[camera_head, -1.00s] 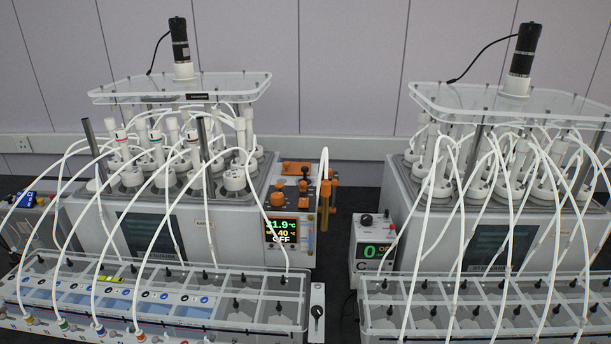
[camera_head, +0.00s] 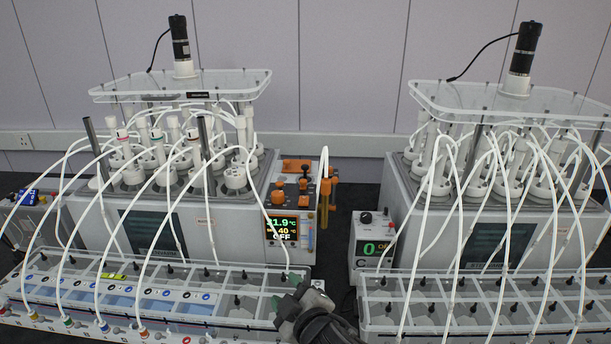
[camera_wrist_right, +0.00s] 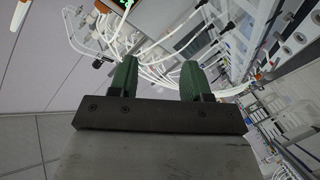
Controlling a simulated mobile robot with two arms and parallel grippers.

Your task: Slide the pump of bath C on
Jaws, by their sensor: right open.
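A small white box marked C (camera_head: 364,262) stands between the two baths. It shows a green 0 and has a black knob (camera_head: 366,218) on top. The left bath (camera_head: 190,240) carries a display panel (camera_head: 284,229) reading about 31.9 °C, 40 and OFF. Orange fittings (camera_head: 305,185) sit at its right side; I cannot tell which part is the pump. My right gripper (camera_head: 303,289) is open and empty at the lower middle, in front of the left rack's right end. In the right wrist view its two green fingers (camera_wrist_right: 157,75) stand apart. My left gripper is out of view.
Clear racks stand in front of both baths, the left rack (camera_head: 255,282) and the right rack (camera_head: 470,312). White tubes (camera_head: 425,215) arch from the bottles to the racks. The right bath (camera_head: 400,200) stands close by. A dark gap lies between the baths.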

